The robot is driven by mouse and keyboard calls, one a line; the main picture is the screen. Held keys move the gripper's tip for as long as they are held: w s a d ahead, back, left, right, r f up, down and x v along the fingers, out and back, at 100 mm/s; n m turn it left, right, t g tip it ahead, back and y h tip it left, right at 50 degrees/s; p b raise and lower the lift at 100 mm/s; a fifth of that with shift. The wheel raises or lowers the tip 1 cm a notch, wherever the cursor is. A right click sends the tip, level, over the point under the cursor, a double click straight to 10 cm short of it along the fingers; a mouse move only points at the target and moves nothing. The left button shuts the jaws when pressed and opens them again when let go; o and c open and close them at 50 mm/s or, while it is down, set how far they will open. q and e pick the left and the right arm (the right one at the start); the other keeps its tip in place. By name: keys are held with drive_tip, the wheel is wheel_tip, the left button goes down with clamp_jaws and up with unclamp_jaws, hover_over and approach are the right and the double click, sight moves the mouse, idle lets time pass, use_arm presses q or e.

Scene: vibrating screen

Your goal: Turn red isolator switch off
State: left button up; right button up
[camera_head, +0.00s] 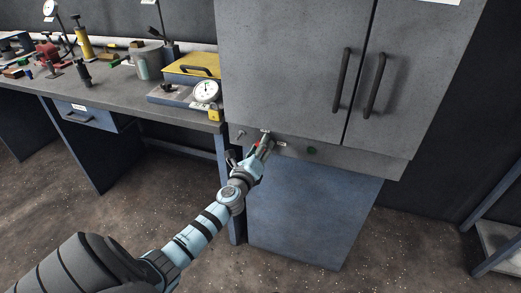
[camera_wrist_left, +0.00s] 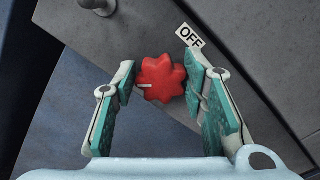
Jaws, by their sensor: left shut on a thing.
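The red isolator switch (camera_wrist_left: 163,78) is a lobed knob on the grey panel strip below the cabinet doors. A short white mark on it points left in the left wrist view. An OFF label (camera_wrist_left: 190,36) sits up and right of the knob. My left gripper (camera_wrist_left: 166,82) has its teal-padded fingers on either side of the knob and is shut on it. In the head view the left gripper (camera_head: 262,148) reaches the panel, and only a bit of red (camera_head: 257,146) shows past the fingers. My right gripper is not in view.
A small metal peg (camera_head: 241,133) sticks out left of the switch; a green button (camera_head: 311,150) is to the right. Grey cabinet doors (camera_head: 290,65) with dark handles rise above. A workbench (camera_head: 110,92) with tools, a gauge (camera_head: 206,91) and a yellow padlock (camera_head: 214,114) stands left.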

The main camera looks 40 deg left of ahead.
use_arm(q)
drive_tip(key=shift+f+n+b, duration=0.15)
drive_tip(key=shift+n+b, duration=1.55)
drive_tip(key=shift+n, duration=3.1)
drive_tip(key=o, duration=1.1)
drive_tip(key=shift+s, duration=0.1)
drive_tip(key=v, duration=1.2)
